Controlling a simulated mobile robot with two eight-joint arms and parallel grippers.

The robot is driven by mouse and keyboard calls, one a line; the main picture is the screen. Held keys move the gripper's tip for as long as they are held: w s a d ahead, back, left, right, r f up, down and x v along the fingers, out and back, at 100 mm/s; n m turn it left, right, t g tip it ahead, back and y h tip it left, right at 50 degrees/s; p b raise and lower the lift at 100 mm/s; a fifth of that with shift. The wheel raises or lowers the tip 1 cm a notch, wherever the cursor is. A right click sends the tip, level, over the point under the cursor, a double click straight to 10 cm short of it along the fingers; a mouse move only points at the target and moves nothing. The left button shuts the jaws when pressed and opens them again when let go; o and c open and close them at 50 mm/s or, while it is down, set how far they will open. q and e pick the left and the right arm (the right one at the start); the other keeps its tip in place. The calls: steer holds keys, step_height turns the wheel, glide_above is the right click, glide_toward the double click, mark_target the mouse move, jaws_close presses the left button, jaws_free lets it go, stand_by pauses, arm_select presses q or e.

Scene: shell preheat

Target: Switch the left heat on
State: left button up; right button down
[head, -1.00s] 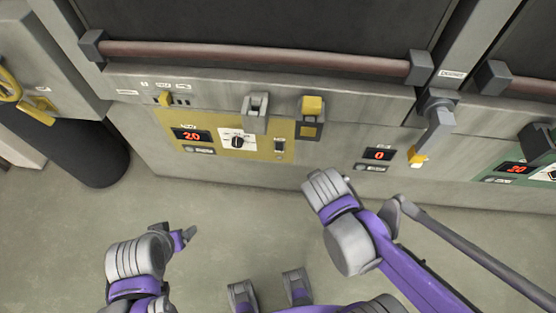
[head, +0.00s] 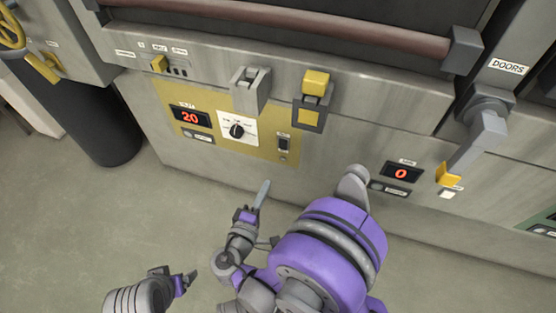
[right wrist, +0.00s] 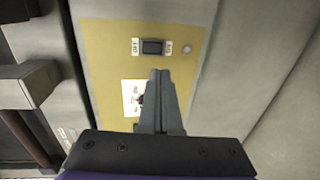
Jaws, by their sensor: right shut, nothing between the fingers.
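The yellow panel (head: 262,160) on the oven front carries a red display (head: 190,117) reading 20, a dial (head: 237,131) on a white plate and a dark rocker switch (head: 283,145). My right gripper (head: 263,186) is shut and empty, below the panel and apart from the switch in the head view. In the right wrist view the switch (right wrist: 152,47) lies just beyond my shut fingertips (right wrist: 159,73), between sideways OFF and ON labels. The fingers partly hide the dial (right wrist: 139,99). My left gripper (head: 188,279) is at the lower left; its jaws are unclear.
A covered grey latch (head: 249,90) and a yellow-capped control (head: 315,84) stick out above the panel. A second display (head: 401,173) reads 0 at the right, beside a lever (head: 480,143) under a DOORS label. A dark cylinder (head: 90,120) stands left. The floor in front is clear.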

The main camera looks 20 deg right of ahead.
mark_target(282, 149)
steer(key=shift+a, duration=0.25)
steer(key=b+x, duration=0.1)
steer(key=x, duration=1.3)
steer(key=shift+b, duration=0.35)
steer(key=shift+w, duration=0.1)
steer(key=shift+w+d, duration=0.1)
steer(key=shift+f, duration=0.1)
